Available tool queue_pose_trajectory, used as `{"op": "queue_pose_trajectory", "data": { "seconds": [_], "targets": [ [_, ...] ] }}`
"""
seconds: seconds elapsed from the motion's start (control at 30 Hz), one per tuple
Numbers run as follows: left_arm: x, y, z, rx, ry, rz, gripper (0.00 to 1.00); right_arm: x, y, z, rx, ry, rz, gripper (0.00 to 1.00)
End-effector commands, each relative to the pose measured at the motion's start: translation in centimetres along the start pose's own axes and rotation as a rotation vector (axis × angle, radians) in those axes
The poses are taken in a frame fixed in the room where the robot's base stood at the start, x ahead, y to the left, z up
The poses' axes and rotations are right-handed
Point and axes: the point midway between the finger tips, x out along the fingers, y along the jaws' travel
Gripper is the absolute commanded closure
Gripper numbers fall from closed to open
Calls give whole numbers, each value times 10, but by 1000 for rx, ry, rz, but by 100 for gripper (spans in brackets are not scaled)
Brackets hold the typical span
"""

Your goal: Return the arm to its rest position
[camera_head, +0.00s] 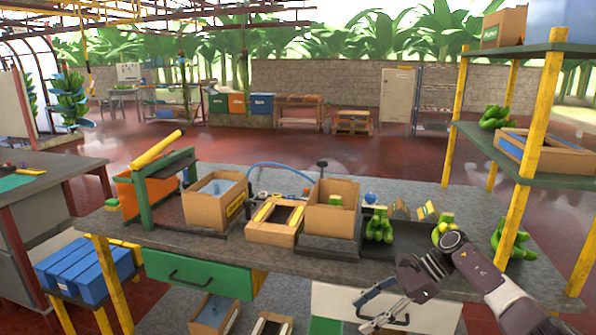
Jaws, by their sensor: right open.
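My right arm (488,278) comes in from the lower right. Its gripper (366,310) hangs in front of the workbench (262,248), over the light drawer front. The gripper points left and down, and its fingers are apart with nothing between them. My left arm and gripper are not in view.
On the bench stand two cardboard boxes (215,203) (333,212), a tray (274,224) and a green stand with a yellow roller (157,148). Green banana bunches (379,226) (512,238) lie at the right. A shelf with yellow posts (535,150) rises close to my right arm.

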Motion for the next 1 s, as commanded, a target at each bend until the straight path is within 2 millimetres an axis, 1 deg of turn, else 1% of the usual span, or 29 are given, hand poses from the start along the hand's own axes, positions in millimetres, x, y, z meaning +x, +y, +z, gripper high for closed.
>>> {"op": "queue_pose_trajectory", "data": {
  "seconds": [0.03,0.07,0.1,0.17,0.2,0.27,0.3,0.37,0.4,0.47,0.5,0.57,0.6,0.67,0.7,0.77,0.8,0.87,0.9,0.97,1.0],
  "targets": [
    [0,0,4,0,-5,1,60,31,1,-4,101,-75,-26,50],
    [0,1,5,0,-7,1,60,48,-1,-4,172,-127,-49,50],
    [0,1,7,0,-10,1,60,68,-4,-6,280,-201,-82,50],
    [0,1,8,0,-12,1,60,97,-7,-11,456,-311,-128,50],
    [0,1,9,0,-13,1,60,113,-10,-17,581,-382,-158,50],
    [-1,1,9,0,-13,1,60,134,-12,-30,781,-488,-199,50],
    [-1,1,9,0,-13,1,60,148,-11,-43,920,-555,-225,50],
    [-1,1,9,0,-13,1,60,166,-8,-68,1139,-655,-263,50],
    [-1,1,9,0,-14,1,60,178,-3,-87,1289,-718,-288,50],
    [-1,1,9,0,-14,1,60,194,8,-122,1521,-811,-326,50],
    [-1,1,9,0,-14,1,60,205,20,-148,1680,-870,-354,50],
    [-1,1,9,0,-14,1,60,220,41,-186,1901,-948,-395,50],
    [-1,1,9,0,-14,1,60,229,56,-210,2035,-996,-423,50],
    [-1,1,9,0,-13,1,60,241,83,-246,2223,-1056,-468,50],
    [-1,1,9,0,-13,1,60,250,103,-268,2341,-1094,-497,50],
    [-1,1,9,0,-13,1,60,261,136,-299,2509,-1144,-545,50],
    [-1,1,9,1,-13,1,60,269,159,-318,2615,-1176,-581,50],
    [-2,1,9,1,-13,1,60,280,195,-345,2768,-1223,-636,50],
    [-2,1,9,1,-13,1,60,286,220,-361,-2764,1206,652,50],
    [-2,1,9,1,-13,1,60,296,260,-383,-2626,1128,649,50],
    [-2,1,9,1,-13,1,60,302,287,-396,-2534,1080,647,50]
  ]
}}
